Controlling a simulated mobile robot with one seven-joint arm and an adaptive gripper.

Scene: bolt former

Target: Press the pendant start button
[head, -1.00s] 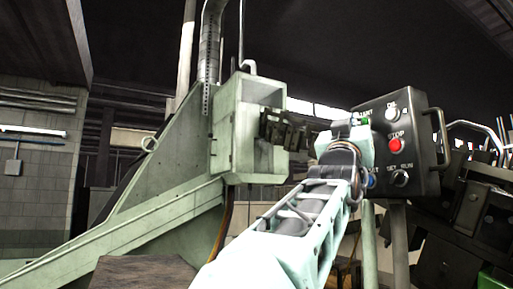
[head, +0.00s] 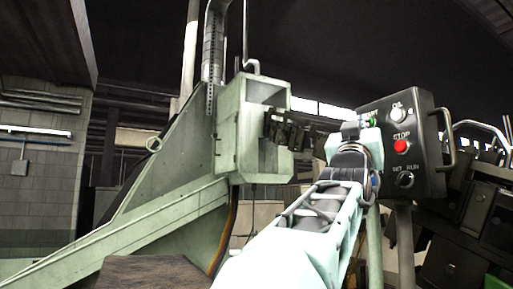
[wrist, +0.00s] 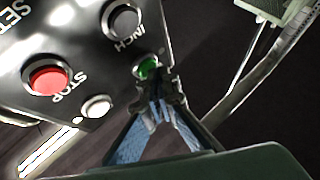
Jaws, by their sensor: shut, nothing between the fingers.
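The pendant (head: 425,125) is a dark control box at the right in the head view, partly behind my arm. The green start button (wrist: 147,68) shows in the wrist view at the pendant's edge; in the head view only a bit of green (head: 374,121) shows beside my wrist. My gripper (wrist: 158,94) is shut and empty. Its fingertips are right at the green button and overlap its lower edge in the wrist view. I cannot tell whether they touch it. In the head view my arm hides the fingertips.
The red stop button (wrist: 48,78), the grey inch button (wrist: 122,20) and a white button (wrist: 97,106) sit near the green one. A handle (head: 447,137) sticks out at the pendant's right. A pale green machine (head: 185,175) stands left, and dark machinery (head: 480,215) stands right.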

